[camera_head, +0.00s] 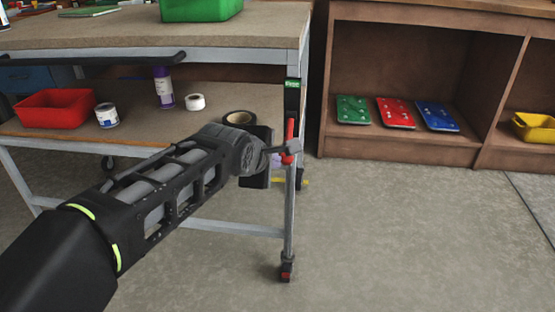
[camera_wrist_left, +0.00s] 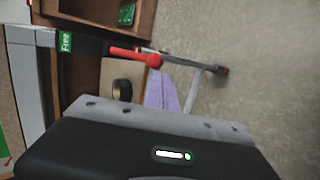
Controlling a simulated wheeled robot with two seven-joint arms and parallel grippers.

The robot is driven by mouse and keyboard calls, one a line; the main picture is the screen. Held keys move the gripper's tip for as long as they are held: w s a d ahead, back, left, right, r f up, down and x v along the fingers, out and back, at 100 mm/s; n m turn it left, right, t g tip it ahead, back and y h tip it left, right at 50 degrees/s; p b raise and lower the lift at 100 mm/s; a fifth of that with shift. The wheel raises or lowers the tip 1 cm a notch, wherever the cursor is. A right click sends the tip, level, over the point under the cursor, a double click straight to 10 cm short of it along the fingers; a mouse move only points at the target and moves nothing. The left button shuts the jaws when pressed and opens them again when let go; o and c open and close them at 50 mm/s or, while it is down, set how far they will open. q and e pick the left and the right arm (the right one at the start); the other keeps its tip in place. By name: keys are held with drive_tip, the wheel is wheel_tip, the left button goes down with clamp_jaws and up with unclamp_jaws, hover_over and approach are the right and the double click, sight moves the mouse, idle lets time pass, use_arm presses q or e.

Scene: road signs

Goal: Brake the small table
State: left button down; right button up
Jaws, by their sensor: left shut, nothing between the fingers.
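The small table (camera_head: 150,30) is a wheeled cart with a beige top, a lower shelf and a grey metal frame. On its right front leg, a red brake lever (camera_head: 291,128) sits below a green label (camera_head: 293,84). In the left wrist view, the lever (camera_wrist_left: 135,56) sticks out sideways from the leg, and the label (camera_wrist_left: 66,41) reads "Free". My left gripper (camera_head: 288,149) is shut and empty, close to the lower part of the red lever; I cannot tell whether it touches. My right gripper is not in view.
The lower shelf holds a red bin (camera_head: 57,108), a can (camera_head: 107,115), a purple bottle (camera_head: 164,88) and tape (camera_head: 238,118). A green crate (camera_head: 200,10) stands on top. A brown shelf unit (camera_head: 425,15) is at right. Floor (camera_head: 420,235) is clear at lower right.

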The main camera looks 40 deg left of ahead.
use_arm(q)
drive_tip(key=p+v, duration=0.1)
drive_tip(key=v, duration=0.6)
drive_tip(key=shift+s+d+p, duration=0.25)
drive_tip(key=shift+p, duration=0.15)
